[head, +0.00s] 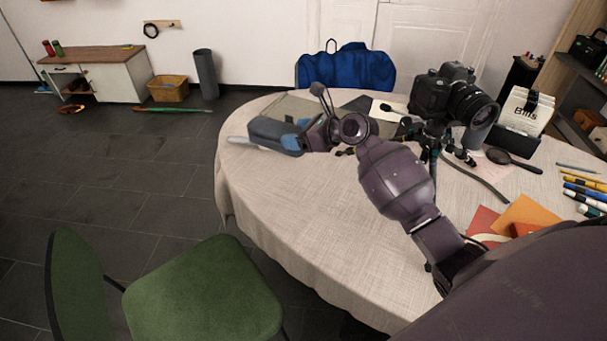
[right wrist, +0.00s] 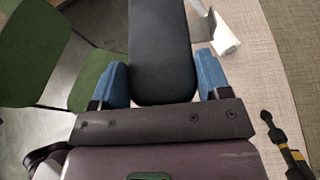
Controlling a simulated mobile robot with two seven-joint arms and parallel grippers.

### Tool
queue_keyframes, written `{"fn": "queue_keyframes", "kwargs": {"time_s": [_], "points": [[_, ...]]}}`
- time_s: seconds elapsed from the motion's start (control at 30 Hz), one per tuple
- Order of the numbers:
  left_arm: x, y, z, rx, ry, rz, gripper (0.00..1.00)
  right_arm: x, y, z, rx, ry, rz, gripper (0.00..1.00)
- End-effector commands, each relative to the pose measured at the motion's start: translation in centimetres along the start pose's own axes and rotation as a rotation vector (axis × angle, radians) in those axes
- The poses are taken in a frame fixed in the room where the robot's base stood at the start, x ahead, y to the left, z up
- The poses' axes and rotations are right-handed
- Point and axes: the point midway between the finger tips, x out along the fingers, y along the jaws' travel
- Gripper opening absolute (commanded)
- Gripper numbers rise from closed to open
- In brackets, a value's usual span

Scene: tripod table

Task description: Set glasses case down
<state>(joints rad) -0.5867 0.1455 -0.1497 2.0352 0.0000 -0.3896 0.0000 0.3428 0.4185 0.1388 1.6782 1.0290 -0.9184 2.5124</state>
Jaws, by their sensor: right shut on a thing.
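The glasses case (right wrist: 160,50) is a dark grey, rounded, elongated case. In the right wrist view it lies between the two blue fingers of my right gripper (right wrist: 162,88), which is shut on it. In the head view the case (head: 268,131) is at the far left side of the round table (head: 290,215), with my right gripper (head: 296,140) at its right end. I cannot tell whether the case touches the tablecloth or is held just above it. My left gripper is not in view.
A camera on a small tripod (head: 455,98) stands right of my right gripper. A white object (head: 238,140) lies by the table edge near the case. A magnifier (head: 513,160), cards and pens lie at right. A green chair (head: 200,295) stands in front; the table's near left is clear.

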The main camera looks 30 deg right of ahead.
Motion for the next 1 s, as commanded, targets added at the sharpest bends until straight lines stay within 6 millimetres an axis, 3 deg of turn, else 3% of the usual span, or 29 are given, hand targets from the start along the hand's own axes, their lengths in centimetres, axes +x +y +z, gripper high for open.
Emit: {"fn": "queue_keyframes", "kwargs": {"time_s": [0.03, 0.3, 0.67, 1.0], "points": [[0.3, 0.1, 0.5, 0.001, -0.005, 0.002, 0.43, 0.7, 0.0, -1.8, 0.004, 0.008, 0.001, 0.41], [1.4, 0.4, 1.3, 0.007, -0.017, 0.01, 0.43, 2.8, 0.0, -7.0, 0.004, 0.007, 0.0, 0.41], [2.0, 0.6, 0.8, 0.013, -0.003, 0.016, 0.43, 3.7, 0.0, -9.0, 0.0, 0.0, 0.0, 0.41], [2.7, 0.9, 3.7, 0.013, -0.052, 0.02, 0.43, 5.6, 0.0, -13.8, 0.003, 0.006, 0.0, 0.41]]}}
